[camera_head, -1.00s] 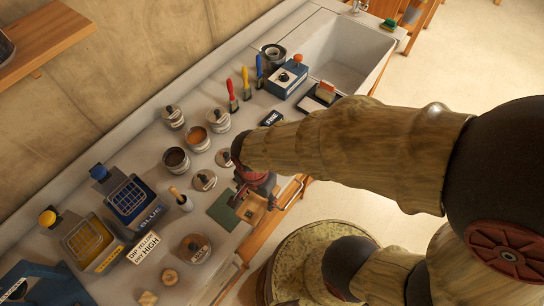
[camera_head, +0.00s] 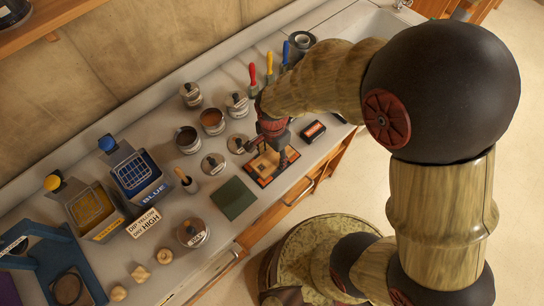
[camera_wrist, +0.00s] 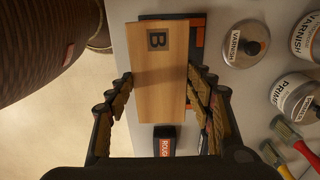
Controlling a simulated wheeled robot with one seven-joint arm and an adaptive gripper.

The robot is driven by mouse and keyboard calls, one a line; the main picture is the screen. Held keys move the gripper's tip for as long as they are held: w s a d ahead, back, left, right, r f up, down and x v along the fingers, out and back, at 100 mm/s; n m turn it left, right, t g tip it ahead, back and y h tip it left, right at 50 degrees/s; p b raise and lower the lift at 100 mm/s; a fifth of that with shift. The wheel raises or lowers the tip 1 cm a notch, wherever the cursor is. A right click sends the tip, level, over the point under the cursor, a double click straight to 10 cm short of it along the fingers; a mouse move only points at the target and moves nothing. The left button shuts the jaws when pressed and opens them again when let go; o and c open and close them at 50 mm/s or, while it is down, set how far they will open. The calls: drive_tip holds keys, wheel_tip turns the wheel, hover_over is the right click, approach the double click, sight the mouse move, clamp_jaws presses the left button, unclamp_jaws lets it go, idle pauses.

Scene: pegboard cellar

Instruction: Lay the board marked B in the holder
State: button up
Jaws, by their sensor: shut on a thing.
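The board marked B (camera_wrist: 158,75) is a flat piece of pale wood with a dark B near its far end in the wrist view. My gripper (camera_wrist: 160,95) is shut on it, one finger at each long edge. A dark frame with orange edges, apparently the holder (camera_wrist: 197,38), lies partly hidden behind the board's far end. In the head view this holder (camera_head: 284,179) lies flat on the counter, and my gripper (camera_head: 271,150) is over it, hiding part. Pale wood shows there; I cannot tell whether board and holder touch.
A green mat (camera_head: 233,198) lies left of the holder. A black block marked ROUGH (camera_wrist: 165,140) is close by, and a VARNISH lid (camera_wrist: 245,43) and several cans stand near. Upright brushes (camera_head: 269,62) stand behind. The counter's front edge is near the holder.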

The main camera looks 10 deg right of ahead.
sight(272, 153)
drive_tip(key=w+f, duration=0.3)
drive_tip(key=shift+d+f, duration=0.1)
drive_tip(key=shift+f, duration=0.15)
drive_tip(key=shift+f+b, duration=0.55)
drive_tip(key=shift+f, duration=0.85)
drive_tip(key=shift+f, duration=0.2)
drive_tip(key=o, duration=1.3)
drive_tip(key=shift+r, duration=0.1)
